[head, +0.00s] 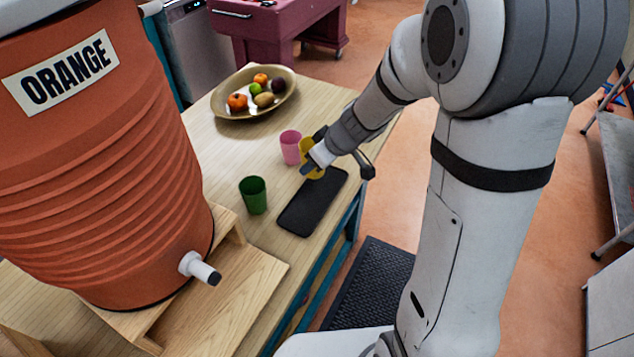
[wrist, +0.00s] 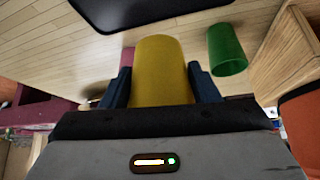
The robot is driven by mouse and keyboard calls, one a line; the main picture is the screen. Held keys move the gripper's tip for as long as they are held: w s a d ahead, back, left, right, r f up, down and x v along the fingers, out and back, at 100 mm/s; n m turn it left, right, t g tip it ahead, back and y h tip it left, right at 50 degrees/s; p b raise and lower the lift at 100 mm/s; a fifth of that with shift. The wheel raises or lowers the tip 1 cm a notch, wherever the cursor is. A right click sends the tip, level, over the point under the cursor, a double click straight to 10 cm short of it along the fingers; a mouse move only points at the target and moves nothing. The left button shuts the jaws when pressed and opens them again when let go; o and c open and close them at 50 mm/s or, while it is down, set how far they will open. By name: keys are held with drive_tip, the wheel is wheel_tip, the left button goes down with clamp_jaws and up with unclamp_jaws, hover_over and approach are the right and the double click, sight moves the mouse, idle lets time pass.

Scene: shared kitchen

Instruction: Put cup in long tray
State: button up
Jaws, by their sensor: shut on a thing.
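A yellow cup (wrist: 163,72) is held between the two fingers of my gripper (wrist: 163,88) in the wrist view. In the head view the yellow cup (head: 309,158) is partly hidden by my gripper (head: 312,165), at the far end of the long black tray (head: 312,203). The tray lies flat on the wooden table and looks empty. In the wrist view the tray (wrist: 140,12) shows at the top, apart from the cup. I cannot tell the cup's exact height above the table.
A green cup (head: 253,195) stands left of the tray, and a pink cup (head: 290,147) stands just left of my gripper. A bowl of fruit (head: 254,96) is at the back. A large orange drink cooler (head: 110,160) on a wooden stand (head: 225,295) fills the left.

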sight(316, 174)
drive_tip(key=f, duration=0.2)
drive_tip(key=f+b, duration=0.1)
drive_tip(key=f, duration=0.2)
drive_tip(key=shift+w+f, duration=0.25)
drive_tip(key=shift+f, duration=0.05)
drive_tip(key=shift+s+f+b, duration=0.1)
drive_tip(key=shift+f+b, duration=0.65)
drive_tip(key=shift+f, duration=1.35)
drive_tip(key=shift+f+b, duration=0.25)
drive_tip(key=shift+b, duration=0.15)
drive_tip(key=o, duration=1.1)
drive_tip(key=shift+r, duration=0.1)
drive_tip(key=shift+o, duration=0.2)
drive_tip(key=shift+r, duration=0.1)
